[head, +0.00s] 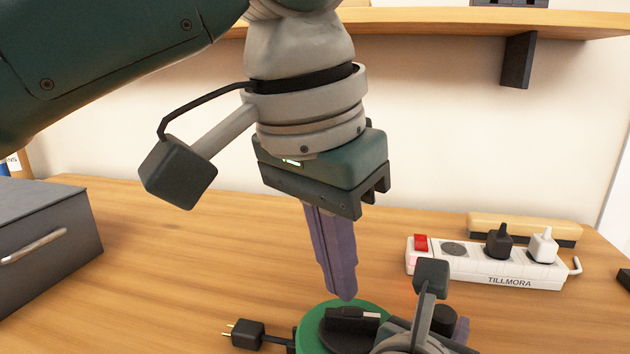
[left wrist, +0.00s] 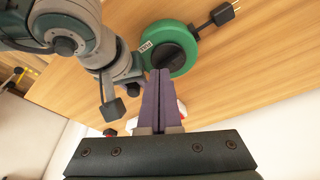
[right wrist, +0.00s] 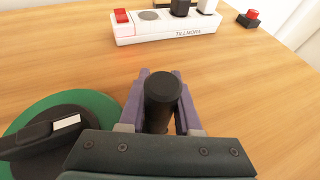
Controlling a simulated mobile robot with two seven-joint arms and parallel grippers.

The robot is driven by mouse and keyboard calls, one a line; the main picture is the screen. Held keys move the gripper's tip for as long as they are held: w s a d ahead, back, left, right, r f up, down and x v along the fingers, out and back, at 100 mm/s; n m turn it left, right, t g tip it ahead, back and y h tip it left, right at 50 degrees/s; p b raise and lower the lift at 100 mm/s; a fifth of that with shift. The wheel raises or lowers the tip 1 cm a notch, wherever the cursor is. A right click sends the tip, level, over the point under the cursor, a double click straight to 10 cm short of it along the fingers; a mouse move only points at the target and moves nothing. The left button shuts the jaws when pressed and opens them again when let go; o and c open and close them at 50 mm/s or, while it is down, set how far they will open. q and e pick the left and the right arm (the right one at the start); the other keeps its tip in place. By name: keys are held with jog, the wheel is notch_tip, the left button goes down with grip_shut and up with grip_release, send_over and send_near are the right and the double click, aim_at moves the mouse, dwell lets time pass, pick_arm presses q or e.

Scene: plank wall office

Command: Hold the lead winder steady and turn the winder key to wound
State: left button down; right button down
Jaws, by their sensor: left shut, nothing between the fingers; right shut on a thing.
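The lead winder is a green disc (head: 312,325) with a dark hub, low in the head view; its lower part is cut off. It also shows in the left wrist view (left wrist: 183,68). A raised black bar with a pale plate, seemingly the winder key (right wrist: 40,138), lies across the hub. My left gripper (head: 341,297) points down above the winder, its purple fingers shut together and empty. My right gripper (right wrist: 160,85) is shut on a black upright cylinder (right wrist: 163,98) beside the disc, apparently the winder's grip. Its join to the winder is hidden.
A black plug (head: 248,333) on the winder's lead lies left of the disc. A white power strip (head: 470,265) with plugs stands behind to the right. A grey box (head: 45,235) is at the left. Open wooden desk lies between them.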

aim_at(325, 335)
pick_arm(q)
jog(key=shift+s+d+f, duration=0.1)
jog(key=shift+f, duration=1.65)
jog(key=shift+s+f, duration=0.1)
jog(key=shift+f, duration=1.65)
jog(key=shift+w+d, duration=0.15)
jog(key=shift+w, duration=0.45)
jog(key=shift+w+a, duration=0.15)
jog(key=shift+a, duration=0.15)
jog(key=shift+w+a, duration=0.25)
jog(key=shift+a, duration=0.05)
jog(key=shift+w+a, duration=0.25)
jog(key=shift+w+a, duration=0.15)
jog(key=shift+w, duration=0.15)
